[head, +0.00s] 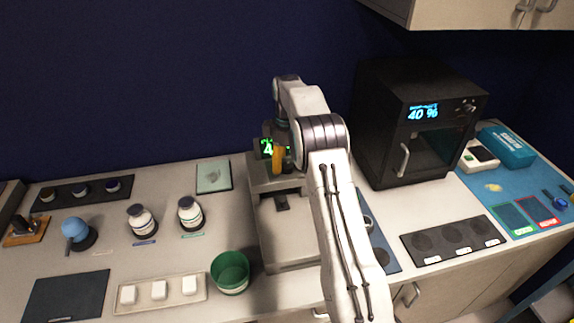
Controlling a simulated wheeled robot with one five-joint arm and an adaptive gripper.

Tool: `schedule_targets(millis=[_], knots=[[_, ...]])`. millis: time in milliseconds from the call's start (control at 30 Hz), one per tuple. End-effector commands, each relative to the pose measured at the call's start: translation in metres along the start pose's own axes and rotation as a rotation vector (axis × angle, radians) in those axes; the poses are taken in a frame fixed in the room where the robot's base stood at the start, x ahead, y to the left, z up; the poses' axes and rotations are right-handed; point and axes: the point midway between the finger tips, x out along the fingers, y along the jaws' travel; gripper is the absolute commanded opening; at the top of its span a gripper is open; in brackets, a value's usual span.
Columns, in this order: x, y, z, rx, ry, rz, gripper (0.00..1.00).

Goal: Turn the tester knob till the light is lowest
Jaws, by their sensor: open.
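The tester (285,236) is a pale grey bench machine in the middle of the counter. Its small green-lit display (266,148) is at the top; a 4 shows, the rest is hidden. An upright yellow-orange part (278,160) stands just beside the display. My arm reaches from the front over the tester's right side. My gripper (286,157) points down at the top of the tester, close to the display, mostly hidden by my own arm. It is open. I cannot make out the knob or whether the gripper touches it.
A black oven-like box (385,135) reading 40 % stands right of my arm. A green cup (230,272) stands in front-left of the tester. Two white jars (190,213), a tray with white blocks (160,307) and a blue round object (76,230) are further left.

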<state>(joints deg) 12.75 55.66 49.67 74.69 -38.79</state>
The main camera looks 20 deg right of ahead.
Motion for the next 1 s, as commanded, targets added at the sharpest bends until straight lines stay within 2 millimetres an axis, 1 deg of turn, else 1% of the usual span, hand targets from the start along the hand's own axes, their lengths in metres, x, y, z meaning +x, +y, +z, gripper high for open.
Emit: schedule_targets(millis=[200, 533, 567, 1000], knots=[[0.013, 0.000, 0.000, 0.000, -0.001, -0.001, 0.61], [0.016, 0.000, 0.000, 0.000, 0.000, 0.000, 0.61], [0.016, 0.000, 0.000, 0.000, 0.000, 0.000, 0.63], [0.015, 0.000, 0.000, 0.000, 0.000, 0.000, 0.24]])
